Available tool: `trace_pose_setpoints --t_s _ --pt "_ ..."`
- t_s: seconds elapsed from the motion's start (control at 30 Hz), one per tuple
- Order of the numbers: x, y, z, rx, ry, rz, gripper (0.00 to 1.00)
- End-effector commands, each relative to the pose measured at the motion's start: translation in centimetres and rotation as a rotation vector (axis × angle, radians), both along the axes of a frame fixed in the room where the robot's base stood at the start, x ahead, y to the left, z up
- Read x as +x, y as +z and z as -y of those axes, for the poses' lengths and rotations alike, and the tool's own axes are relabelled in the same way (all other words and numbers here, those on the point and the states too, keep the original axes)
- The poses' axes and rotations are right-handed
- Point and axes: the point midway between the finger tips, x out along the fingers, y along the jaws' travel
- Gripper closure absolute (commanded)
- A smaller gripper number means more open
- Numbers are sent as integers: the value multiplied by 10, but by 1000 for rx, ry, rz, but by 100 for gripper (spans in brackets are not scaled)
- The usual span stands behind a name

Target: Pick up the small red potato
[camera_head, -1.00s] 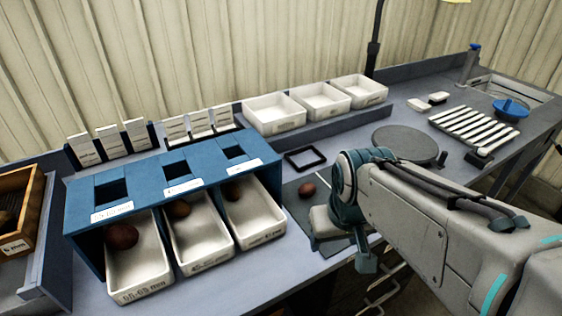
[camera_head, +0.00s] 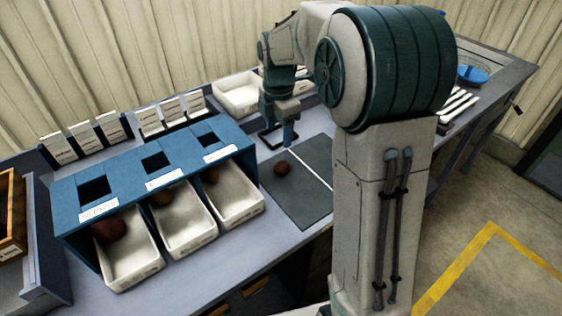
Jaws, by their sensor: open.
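A small dark red potato (camera_head: 282,168) lies on the dark grey mat (camera_head: 318,205), to the right of the blue grading stand. My gripper (camera_head: 287,138) points down just behind and above the potato in the picture. It is open and apart from the potato, with nothing seen between its fingers.
The blue stand (camera_head: 157,135) has three white trays, each holding a potato: a large reddish one (camera_head: 110,228), a brown one (camera_head: 162,198) and a small dark one (camera_head: 212,175). Behind my gripper is a white bin (camera_head: 238,95).

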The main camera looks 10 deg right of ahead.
Motion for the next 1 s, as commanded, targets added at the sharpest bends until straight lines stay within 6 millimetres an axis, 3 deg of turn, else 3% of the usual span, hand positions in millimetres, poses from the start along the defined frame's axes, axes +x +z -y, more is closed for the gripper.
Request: trace_pose_setpoints --t_s 0.23,0.6,0.87,1.0 --pt "14 -11 0 2 124 -18 39" --pt "13 -77 0 2 126 -18 39" --pt "11 -96 1 1 125 -18 39" --pt "7 -116 3 1 123 -20 39"
